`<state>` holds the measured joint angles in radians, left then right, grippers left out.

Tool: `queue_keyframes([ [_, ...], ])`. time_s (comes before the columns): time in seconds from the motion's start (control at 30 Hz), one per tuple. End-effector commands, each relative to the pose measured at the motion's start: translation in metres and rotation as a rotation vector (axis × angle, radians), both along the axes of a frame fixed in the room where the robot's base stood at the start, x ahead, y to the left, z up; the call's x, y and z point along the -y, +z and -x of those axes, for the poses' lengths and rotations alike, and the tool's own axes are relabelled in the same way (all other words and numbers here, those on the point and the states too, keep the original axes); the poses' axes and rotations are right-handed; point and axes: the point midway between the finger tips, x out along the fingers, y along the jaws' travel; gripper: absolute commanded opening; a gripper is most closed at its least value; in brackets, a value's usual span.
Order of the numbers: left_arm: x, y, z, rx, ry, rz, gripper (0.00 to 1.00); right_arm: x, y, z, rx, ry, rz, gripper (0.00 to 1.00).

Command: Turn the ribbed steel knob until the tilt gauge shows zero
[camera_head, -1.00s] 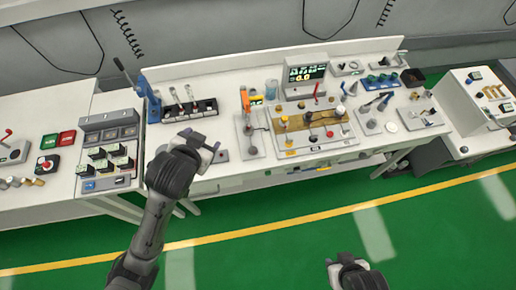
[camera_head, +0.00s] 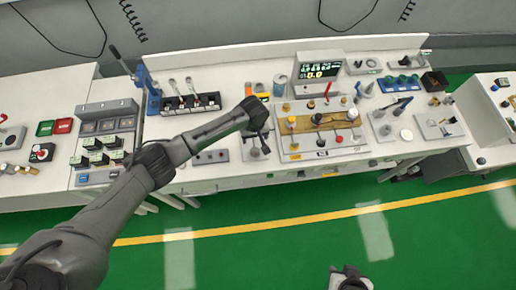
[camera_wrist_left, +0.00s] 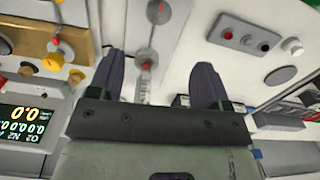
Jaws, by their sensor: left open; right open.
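My left gripper (camera_head: 257,118) reaches over the bench, above a grey plate (camera_head: 257,148) with a small dark knob or lever. In the left wrist view its two dark fingers are spread open and empty (camera_wrist_left: 160,75). Between them, farther off, show a clear tube with a red mark (camera_wrist_left: 145,80) and a round grey disc (camera_wrist_left: 158,12). I cannot tell for sure which part is the ribbed steel knob or the tilt gauge. My right gripper (camera_head: 350,278) is open, low over the floor, away from the bench.
A brass-coloured panel with knobs (camera_head: 305,124) lies right of the left gripper. A tube rack (camera_head: 190,104) stands to its left. The green floor in front is clear.

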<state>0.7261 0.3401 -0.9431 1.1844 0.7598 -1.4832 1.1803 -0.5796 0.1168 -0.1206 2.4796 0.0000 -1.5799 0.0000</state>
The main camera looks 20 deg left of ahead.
Motion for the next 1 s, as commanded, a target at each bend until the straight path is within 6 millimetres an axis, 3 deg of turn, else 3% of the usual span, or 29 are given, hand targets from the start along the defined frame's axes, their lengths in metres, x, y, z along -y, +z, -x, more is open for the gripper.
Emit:
queue_keyframes([
  [0.27,0.001,-0.008,-0.001,0.003,0.127,0.0,0.71,0.003,-0.001,0.001,-0.002,0.006,0.01,0.43],
  [0.8,0.0,-0.102,0.0,0.002,0.126,-0.002,0.71,0.0,-0.015,0.0,-0.001,0.0,0.001,0.43],
  [1.0,0.0,-0.126,0.0,0.003,0.125,-0.001,0.71,0.0,-0.023,0.0,0.0,-0.003,-0.002,0.43],
])
